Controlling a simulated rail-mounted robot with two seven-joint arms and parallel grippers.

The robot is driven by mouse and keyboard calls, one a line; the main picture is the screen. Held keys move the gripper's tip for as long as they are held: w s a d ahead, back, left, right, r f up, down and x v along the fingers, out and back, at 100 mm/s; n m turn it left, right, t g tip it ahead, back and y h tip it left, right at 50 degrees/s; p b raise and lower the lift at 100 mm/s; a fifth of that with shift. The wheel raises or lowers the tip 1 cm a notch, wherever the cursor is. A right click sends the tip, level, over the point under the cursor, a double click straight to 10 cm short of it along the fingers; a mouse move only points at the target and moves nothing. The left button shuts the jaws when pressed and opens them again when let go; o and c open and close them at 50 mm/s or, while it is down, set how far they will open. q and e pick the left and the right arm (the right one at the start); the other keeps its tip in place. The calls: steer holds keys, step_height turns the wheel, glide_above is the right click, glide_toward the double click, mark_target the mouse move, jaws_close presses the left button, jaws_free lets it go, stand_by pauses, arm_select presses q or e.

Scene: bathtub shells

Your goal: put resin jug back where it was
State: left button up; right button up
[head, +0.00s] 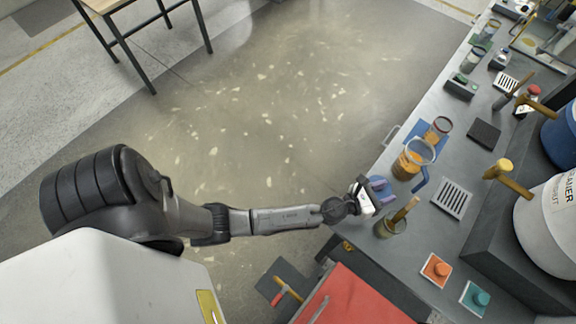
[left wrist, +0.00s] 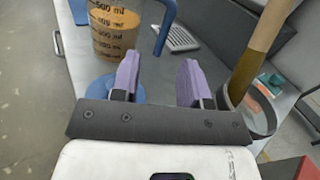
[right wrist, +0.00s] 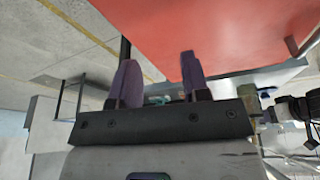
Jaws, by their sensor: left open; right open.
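The resin jug (head: 413,160) is a clear beaker of amber liquid with a blue handle. It stands upright on the grey counter near its front edge. In the left wrist view the jug (left wrist: 115,34) shows ml marks, and its blue handle (left wrist: 166,28) rises beyond the gap between the fingers. My left gripper (head: 380,196) is open and empty, just in front of the jug and apart from it. Its purple fingers (left wrist: 158,82) show clearly. A blue disc (head: 377,182) lies beside it. My right gripper (right wrist: 160,82) is open and empty near a red surface.
A pot with a wooden-handled tool (head: 392,226) stands close to the left gripper. A slotted grey plate (head: 452,198) lies to the right. Orange (head: 436,270) and teal (head: 475,298) blocks sit nearer.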

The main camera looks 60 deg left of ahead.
arm_select(q)
steer(key=s+a+n+g+y, duration=0.35)
steer(key=s+a+n, duration=0.2)
steer(key=n, duration=0.55)
steer(key=s+a+n+g+y, duration=0.2)
steer(key=s+a+n+y, duration=0.2)
steer(key=s+n, duration=0.45)
steer(key=s+d+n+g+h, duration=0.1)
steer(key=s+n+g+h, duration=0.1)
steer(key=s+n+g, duration=0.2)
steer(key=s+d+n+g+h, duration=0.2)
steer(key=s+n+g+h, duration=0.1)
steer(key=s+n, duration=0.8)
steer(key=s+g, duration=0.1)
steer(key=s, duration=0.2)
steer(key=shift+d+g, duration=0.25)
steer(key=shift+g, duration=0.1)
